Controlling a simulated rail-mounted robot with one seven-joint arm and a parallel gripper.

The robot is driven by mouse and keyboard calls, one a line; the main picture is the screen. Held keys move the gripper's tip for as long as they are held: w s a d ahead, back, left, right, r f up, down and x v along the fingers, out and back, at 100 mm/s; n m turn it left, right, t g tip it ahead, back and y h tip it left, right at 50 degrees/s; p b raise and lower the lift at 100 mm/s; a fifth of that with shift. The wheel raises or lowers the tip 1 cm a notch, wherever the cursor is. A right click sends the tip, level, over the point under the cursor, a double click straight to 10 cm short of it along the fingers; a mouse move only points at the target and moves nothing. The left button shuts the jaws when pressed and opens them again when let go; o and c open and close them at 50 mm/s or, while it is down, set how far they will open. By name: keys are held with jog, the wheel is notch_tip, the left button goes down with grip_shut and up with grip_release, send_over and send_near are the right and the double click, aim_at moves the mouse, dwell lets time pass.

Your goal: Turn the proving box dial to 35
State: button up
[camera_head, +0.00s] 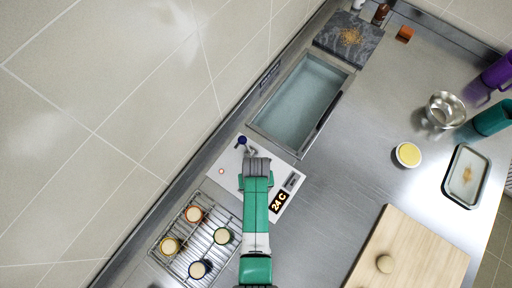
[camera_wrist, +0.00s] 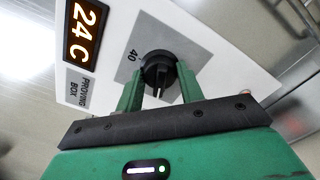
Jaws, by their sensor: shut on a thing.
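The proving box panel (camera_head: 225,172) is white and lies on the steel counter. Its display (camera_head: 280,201) reads 24 C, and the same display (camera_wrist: 84,32) shows large in the wrist view beside the PROVING BOX label (camera_wrist: 78,88). The black dial (camera_wrist: 158,72) sits on a grey plate with the number 40 printed near it; other marks are hidden. My gripper (camera_wrist: 160,88) has its two green fingers around the dial, shut on it. In the head view my gripper (camera_head: 256,160) is over the panel and hides the dial.
A wire rack (camera_head: 200,238) with several small cups stands beside the panel at the lower left. A sunken basin (camera_head: 302,95) lies behind it. A wooden board (camera_head: 415,255) is at the lower right. The counter between panel and board is clear.

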jog(key=m, duration=0.4)
jog(key=shift+m+p, duration=0.4)
jog(key=shift+m, duration=2.3)
jog(key=o, duration=1)
notch_tip(320, 180, up, 8)
jog(key=shift+f+p, duration=0.1)
jog(key=shift+p, duration=0.4)
